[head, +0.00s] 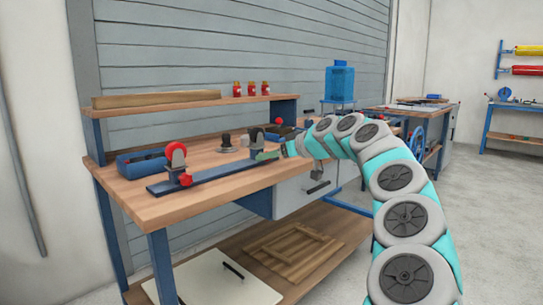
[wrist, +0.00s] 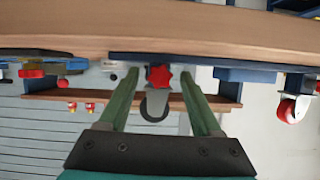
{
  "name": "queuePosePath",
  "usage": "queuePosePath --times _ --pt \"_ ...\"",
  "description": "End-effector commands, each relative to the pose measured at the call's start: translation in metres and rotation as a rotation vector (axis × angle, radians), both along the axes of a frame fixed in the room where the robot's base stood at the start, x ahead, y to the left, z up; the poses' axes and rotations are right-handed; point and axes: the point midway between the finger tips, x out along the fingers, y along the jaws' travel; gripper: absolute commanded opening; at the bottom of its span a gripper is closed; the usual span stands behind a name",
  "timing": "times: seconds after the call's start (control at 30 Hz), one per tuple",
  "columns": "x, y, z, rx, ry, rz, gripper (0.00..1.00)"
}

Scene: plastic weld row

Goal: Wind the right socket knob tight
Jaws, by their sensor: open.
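In the wrist view, which looks upside down, a red star-shaped knob (wrist: 159,77) sits on a grey socket (wrist: 157,103) at one end of the dark rail (wrist: 240,61). My gripper (wrist: 160,84) is open, its two green fingers on either side of the knob with visible gaps. In the head view my gripper (head: 270,155) is at the right end of the rail (head: 218,174) on the bench; the arm and fingers hide the right knob there. The left socket has a red knob (head: 185,179) and a red wheel (head: 175,154) above it.
A blue tray (head: 141,163) stands at the bench's left. A dark round object (head: 227,143) sits behind the rail. A raised shelf (head: 190,105) carries several red jars (head: 251,89) and a wood plank (head: 155,98). The front bench top (head: 150,206) is clear.

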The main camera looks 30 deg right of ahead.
Motion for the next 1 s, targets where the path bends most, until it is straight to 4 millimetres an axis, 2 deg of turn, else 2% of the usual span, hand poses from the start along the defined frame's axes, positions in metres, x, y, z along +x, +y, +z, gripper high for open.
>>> queuePosePath --times 0.1,0.67,1.0 --pt "-0.0002 -0.0002 0.0 0.0 0.0 0.0 0.63" --pt "-0.0002 -0.0003 0.0 0.0 0.0 -0.001 0.0" --pt "-0.0001 -0.0006 0.0003 0.008 0.003 -0.001 0.0"
